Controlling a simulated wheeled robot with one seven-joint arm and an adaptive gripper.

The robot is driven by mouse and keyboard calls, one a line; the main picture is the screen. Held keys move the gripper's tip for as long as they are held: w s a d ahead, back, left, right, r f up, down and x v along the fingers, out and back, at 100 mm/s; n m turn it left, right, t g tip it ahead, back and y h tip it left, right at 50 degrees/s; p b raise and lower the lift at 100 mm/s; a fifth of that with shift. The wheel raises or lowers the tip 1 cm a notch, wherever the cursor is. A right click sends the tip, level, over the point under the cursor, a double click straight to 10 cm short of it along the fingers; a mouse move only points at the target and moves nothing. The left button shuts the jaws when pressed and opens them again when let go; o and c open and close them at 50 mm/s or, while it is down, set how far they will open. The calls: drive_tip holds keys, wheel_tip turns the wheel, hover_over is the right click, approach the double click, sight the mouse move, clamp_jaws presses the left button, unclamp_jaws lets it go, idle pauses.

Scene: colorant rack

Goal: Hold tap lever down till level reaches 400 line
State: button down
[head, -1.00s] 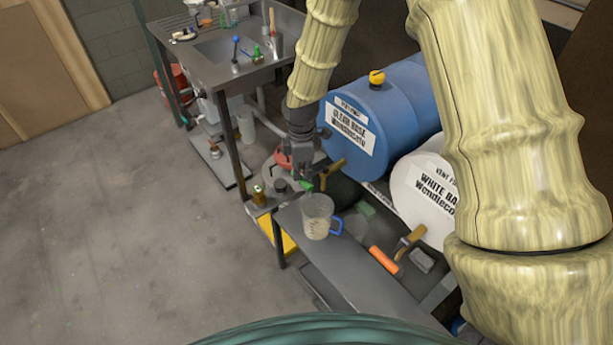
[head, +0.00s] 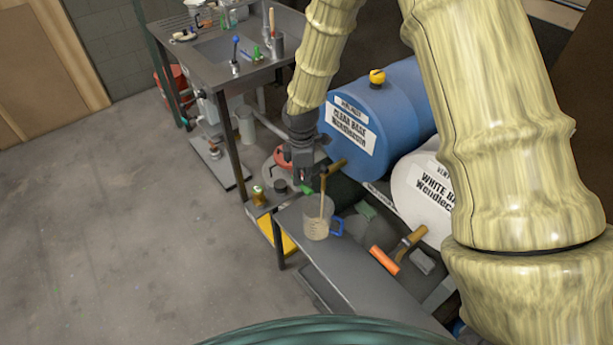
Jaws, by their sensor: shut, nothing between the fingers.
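A clear measuring jug (head: 318,229) with a blue handle (head: 337,227) stands on the grey bench, under the brass tap (head: 337,165) of the blue drum. A tan stream (head: 322,197) runs from the tap down into the jug. Pale tan liquid or markings show low in the jug; the level and the 400 line are too small to read. My gripper (head: 304,183) is shut and empty, pointing down at the tap's left. A green piece, apparently the lever (head: 308,191), shows at the fingertips; I cannot tell whether they touch.
The blue drum (head: 345,124) lies behind the tap, with a white drum (head: 424,202) to its right. A brush (head: 411,239) and an orange cylinder (head: 384,260) lie right of the bench (head: 345,275). A sink table (head: 205,75) stands at the back left. The floor at left is clear.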

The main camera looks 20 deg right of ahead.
sight(302, 183)
drive_tip(key=shift+f, duration=0.7)
drive_tip(key=shift+r, duration=0.1)
idle(5.5)
drive_tip(key=shift+r+p, duration=1.2)
drive_tip(key=shift+r, duration=0.55)
drive_tip(key=shift+r+p, duration=1.85)
drive_tip(key=shift+r, duration=0.6)
